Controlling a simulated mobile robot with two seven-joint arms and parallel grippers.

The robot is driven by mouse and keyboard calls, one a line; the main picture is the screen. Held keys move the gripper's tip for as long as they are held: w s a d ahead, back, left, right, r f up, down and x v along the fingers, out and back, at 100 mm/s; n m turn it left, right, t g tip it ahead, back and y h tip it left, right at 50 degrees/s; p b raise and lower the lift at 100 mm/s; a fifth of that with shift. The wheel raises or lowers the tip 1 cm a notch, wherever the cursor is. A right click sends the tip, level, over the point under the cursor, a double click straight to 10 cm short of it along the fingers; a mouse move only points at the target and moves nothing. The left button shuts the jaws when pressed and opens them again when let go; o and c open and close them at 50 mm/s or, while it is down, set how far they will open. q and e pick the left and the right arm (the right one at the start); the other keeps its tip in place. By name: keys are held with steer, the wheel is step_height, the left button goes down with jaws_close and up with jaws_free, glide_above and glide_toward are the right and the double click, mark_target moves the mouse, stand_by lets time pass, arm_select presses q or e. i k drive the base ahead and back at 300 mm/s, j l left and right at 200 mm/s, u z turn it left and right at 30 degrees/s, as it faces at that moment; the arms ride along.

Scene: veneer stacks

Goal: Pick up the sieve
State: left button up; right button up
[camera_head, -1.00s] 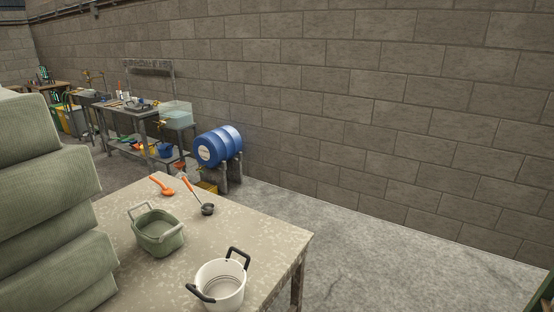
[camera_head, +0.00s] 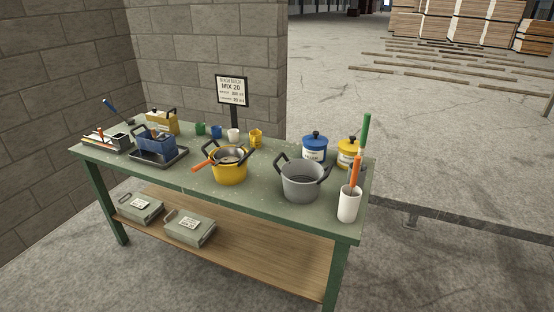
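A yellow pot (camera_head: 229,174) with black handles stands on the green table (camera_head: 285,213). A round grey metal bowl-shaped piece (camera_head: 231,153) sits in its mouth, and an orange handle (camera_head: 203,168) sticks out over the pot's left rim. This looks like the sieve, but its mesh is too small to make out. Whether the handle joins the grey piece is hard to tell. Neither of my grippers is in view.
A grey pot (camera_head: 301,186) stands right of the yellow one. A white cup (camera_head: 349,204) with tools is at the right end. Blue (camera_head: 314,147) and yellow lidded jars stand behind. A sign (camera_head: 232,90), mugs and a blue caddy (camera_head: 157,148) are further left. The table's front edge is mostly clear.

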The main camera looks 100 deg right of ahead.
mark_target(230, 155)
steer(key=z, duration=3.05)
